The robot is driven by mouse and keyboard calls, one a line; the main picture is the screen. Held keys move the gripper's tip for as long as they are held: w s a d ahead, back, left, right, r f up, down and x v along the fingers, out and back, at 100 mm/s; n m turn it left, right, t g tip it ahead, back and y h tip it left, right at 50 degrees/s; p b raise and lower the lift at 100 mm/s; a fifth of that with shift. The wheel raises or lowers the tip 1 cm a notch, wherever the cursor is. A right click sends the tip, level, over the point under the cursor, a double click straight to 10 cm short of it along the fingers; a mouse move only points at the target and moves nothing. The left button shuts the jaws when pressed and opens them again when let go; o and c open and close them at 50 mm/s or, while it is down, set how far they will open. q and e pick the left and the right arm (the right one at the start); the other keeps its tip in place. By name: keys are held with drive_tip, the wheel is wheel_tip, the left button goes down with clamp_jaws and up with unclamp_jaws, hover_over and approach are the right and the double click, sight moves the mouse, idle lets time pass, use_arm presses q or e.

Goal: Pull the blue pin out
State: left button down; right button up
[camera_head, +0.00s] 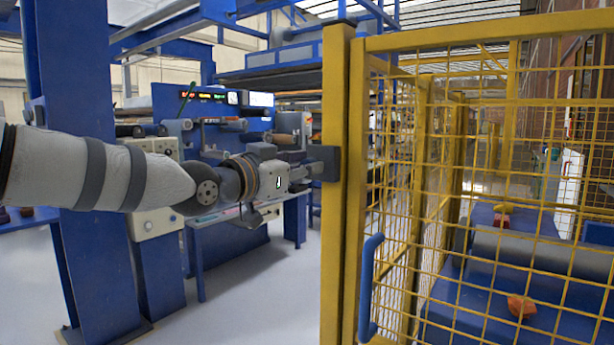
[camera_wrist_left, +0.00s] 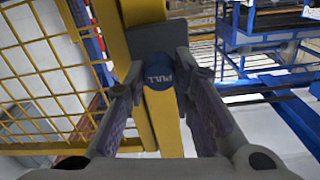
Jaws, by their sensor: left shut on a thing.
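The blue pin (camera_wrist_left: 158,83), its round end marked PULL, sits between the fingers of my left gripper (camera_wrist_left: 160,74) in the left wrist view. The gripper is shut on it. Behind the pin is a dark grey block (camera_wrist_left: 158,40) on the yellow post. In the head view my left gripper (camera_head: 304,168) reaches from the left to this block (camera_head: 326,163). The pin is hidden there by the fingers and block, so I cannot tell how deep it sits. My right gripper is not in view.
A yellow mesh gate (camera_head: 490,130) with a blue handle (camera_head: 370,290) stands right of the yellow post (camera_head: 336,250). Behind the mesh are a grey roller (camera_head: 540,252) and orange-red pieces (camera_head: 521,306). Blue machinery (camera_head: 80,120) stands at the left. Pale floor (camera_head: 250,300) is clear in front.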

use_arm(q)
drive_tip(key=shift+d+f, duration=0.1)
drive_tip(key=c, duration=1.3)
unclamp_jaws()
drive_tip(key=shift+w, duration=0.1)
drive_tip(key=shift+c, duration=0.2)
drive_tip(key=v, duration=1.2)
